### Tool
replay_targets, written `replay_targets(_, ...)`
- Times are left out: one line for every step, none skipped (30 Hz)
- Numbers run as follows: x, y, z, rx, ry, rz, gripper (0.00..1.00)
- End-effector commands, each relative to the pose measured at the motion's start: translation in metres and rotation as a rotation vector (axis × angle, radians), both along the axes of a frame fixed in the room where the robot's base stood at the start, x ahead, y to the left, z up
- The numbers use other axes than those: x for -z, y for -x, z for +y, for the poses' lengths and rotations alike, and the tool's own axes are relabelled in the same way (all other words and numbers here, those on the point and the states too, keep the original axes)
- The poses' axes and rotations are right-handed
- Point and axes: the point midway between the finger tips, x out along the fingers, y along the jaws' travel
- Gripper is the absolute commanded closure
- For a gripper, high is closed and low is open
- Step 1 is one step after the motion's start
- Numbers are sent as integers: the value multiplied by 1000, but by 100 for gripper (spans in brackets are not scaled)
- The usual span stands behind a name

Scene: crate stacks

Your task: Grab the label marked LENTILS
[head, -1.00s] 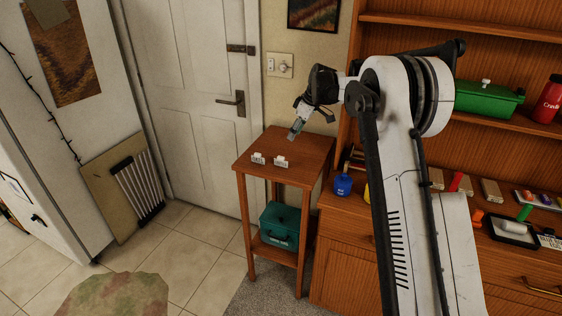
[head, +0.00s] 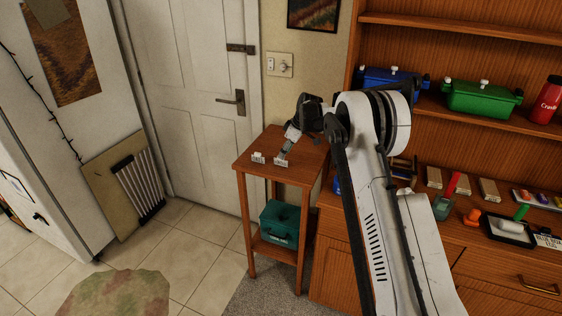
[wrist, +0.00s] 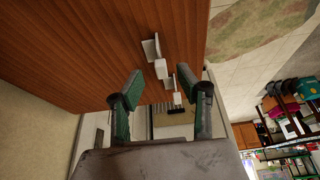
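Two small white labels stand on the small wooden side table (head: 241,163), a left one (head: 258,157) and a right one (head: 280,162). Dark print shows on their fronts but is too small to read, so I cannot tell which says LENTILS. My gripper (head: 284,153) is low over the table, just behind or above the right label. In the wrist view my gripper (wrist: 167,90) is open, its two green-padded fingers apart with nothing held.
A teal box (head: 281,223) sits on the table's lower shelf. A door (head: 190,90) stands behind the table. A wooden cabinet (head: 330,235) stands close on the right, with blue (head: 385,82) and green (head: 482,98) containers above. The tabletop is otherwise clear.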

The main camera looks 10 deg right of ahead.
Motion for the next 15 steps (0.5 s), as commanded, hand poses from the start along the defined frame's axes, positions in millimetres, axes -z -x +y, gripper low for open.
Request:
replay_targets(4, -2, 4, -1, 0, 0, 65)
replay_targets(8, -3, 6, -1, 0, 0, 65)
replay_targets(12, -5, 9, -1, 0, 0, 65)
replay_targets(15, -6, 11, -1, 0, 0, 65)
replay_targets(19, -7, 12, -1, 0, 0, 65)
replay_targets(24, -8, 13, -1, 0, 0, 65)
replay_targets(27, -8, 14, -1, 0, 0, 65)
replay_targets(29, -9, 15, -1, 0, 0, 65)
replay_targets(32, -10, 16, -1, 0, 0, 65)
replay_targets(34, -10, 16, -1, 0, 0, 65)
replay_targets(35, -10, 17, -1, 0, 0, 65)
replay_targets(36, -11, 17, -1, 0, 0, 65)
replay_targets(37, -11, 17, -1, 0, 0, 65)
replay_targets(37, -11, 17, -1, 0, 0, 65)
replay_targets(37, -11, 17, -1, 0, 0, 65)
